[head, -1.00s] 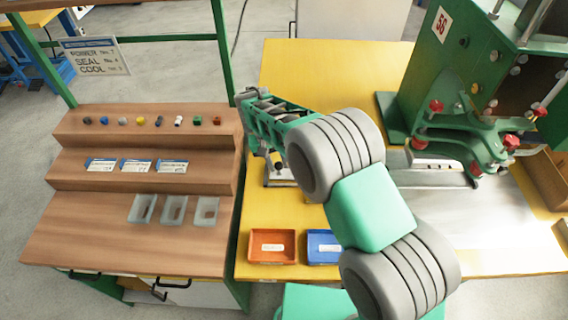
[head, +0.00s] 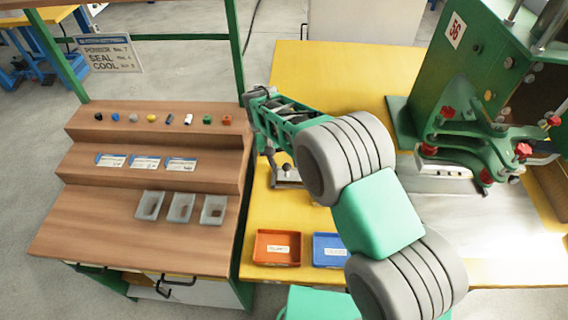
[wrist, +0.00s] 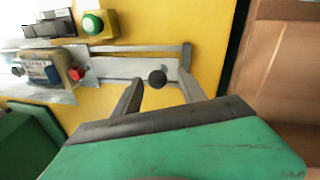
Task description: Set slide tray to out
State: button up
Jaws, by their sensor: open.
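A flat grey metal slide (wrist: 120,68) with a round black knob (wrist: 157,79) lies on the yellow table in the wrist view. I take it for the slide tray. My gripper (wrist: 161,78) is open, with one finger on each side of the knob. I cannot tell whether either finger touches it. In the head view my gripper (head: 272,160) points down over the left side of the yellow table, beside a small metal fixture (head: 287,178). My arm hides part of that fixture there.
A yellow box with a green button (wrist: 92,24) and a metal block with a blue-and-white face (wrist: 42,70) are near the slide. A wooden stepped bench (head: 110,225) stands left. Orange (head: 277,248) and blue bins (head: 330,250) sit in front; a green press (head: 470,75) stands right.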

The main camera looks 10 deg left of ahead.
notch_tip(320, 180, up, 7)
jog(key=a, duration=0.1)
jog(key=shift+s+a, duration=0.2)
jog(key=shift+s, duration=0.05)
